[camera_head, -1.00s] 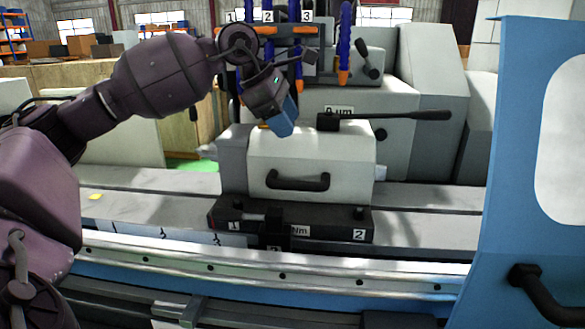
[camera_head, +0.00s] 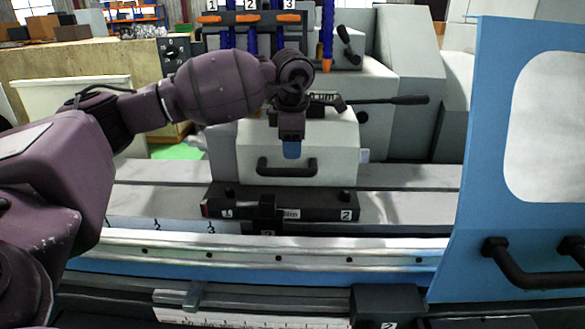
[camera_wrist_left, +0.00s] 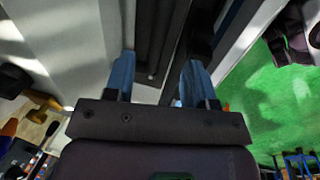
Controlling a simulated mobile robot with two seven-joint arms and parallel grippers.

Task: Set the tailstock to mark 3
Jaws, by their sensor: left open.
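The tailstock (camera_head: 325,142) is a pale box with a black horizontal handle (camera_head: 287,168) on its front face. It stands on a black base (camera_head: 330,205) on the machine bed. Marks 1, 2 and 3 show on a white scale strip (camera_head: 160,224) at the left; mark 3 lies just below the base's left end. My left gripper (camera_head: 291,151) points down in front of the tailstock, just above the handle. Its blue fingers (camera_wrist_left: 158,78) are apart in the left wrist view. I cannot tell whether they touch anything. My right gripper is not in view.
A blue door (camera_head: 465,180) with a black handle stands at the right. A long black lever (camera_head: 385,100) reaches right from the tailstock top. Blue hoses with orange taps (camera_head: 248,18) hang behind. A silver rail (camera_head: 330,250) runs along the front.

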